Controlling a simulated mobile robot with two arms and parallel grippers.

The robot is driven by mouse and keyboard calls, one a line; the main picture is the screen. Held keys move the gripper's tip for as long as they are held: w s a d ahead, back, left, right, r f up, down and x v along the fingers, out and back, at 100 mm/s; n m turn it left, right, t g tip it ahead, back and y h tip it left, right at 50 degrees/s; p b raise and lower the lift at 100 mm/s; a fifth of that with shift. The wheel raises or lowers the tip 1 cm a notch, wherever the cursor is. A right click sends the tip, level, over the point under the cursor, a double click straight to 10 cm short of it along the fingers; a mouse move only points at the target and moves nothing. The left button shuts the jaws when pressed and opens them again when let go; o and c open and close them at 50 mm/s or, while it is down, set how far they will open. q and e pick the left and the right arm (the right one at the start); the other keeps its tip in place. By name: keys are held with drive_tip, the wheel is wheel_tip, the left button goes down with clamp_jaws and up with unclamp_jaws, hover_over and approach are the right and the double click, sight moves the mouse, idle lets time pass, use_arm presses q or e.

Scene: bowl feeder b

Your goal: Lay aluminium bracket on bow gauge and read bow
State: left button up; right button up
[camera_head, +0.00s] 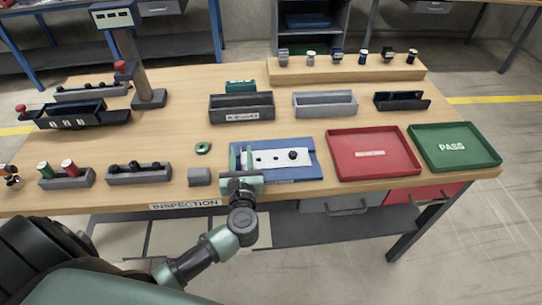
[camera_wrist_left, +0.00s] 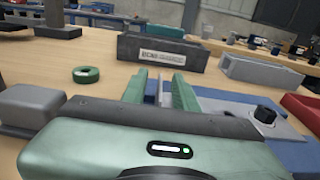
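The blue bow gauge (camera_head: 308,142) lies near the table's front edge, left of the red tray. A pale metal plate with dark holes, perhaps the aluminium bracket (camera_head: 270,158), lies flat on it, with a black round knob (camera_head: 292,155) near its right end. I cannot tell whether the plate is a separate part. My left gripper (camera_head: 241,155) is at the gauge's left end, its two green fingers pointing away across it. In the left wrist view the fingers (camera_wrist_left: 160,90) stand apart with a pale strip visible between them; no grip shows. My right gripper is not in view.
A red tray (camera_head: 332,158) and a green PASS tray (camera_head: 417,146) stand to the right. Grey bins (camera_head: 242,115) stand behind. A green ring (camera_head: 203,148) and a small grey block (camera_head: 199,177) lie left of the gauge. A post (camera_head: 130,60) rises at the back left.

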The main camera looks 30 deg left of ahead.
use_arm(q)
drive_tip(key=shift+s, duration=0.1)
clamp_jaws()
idle(1.2)
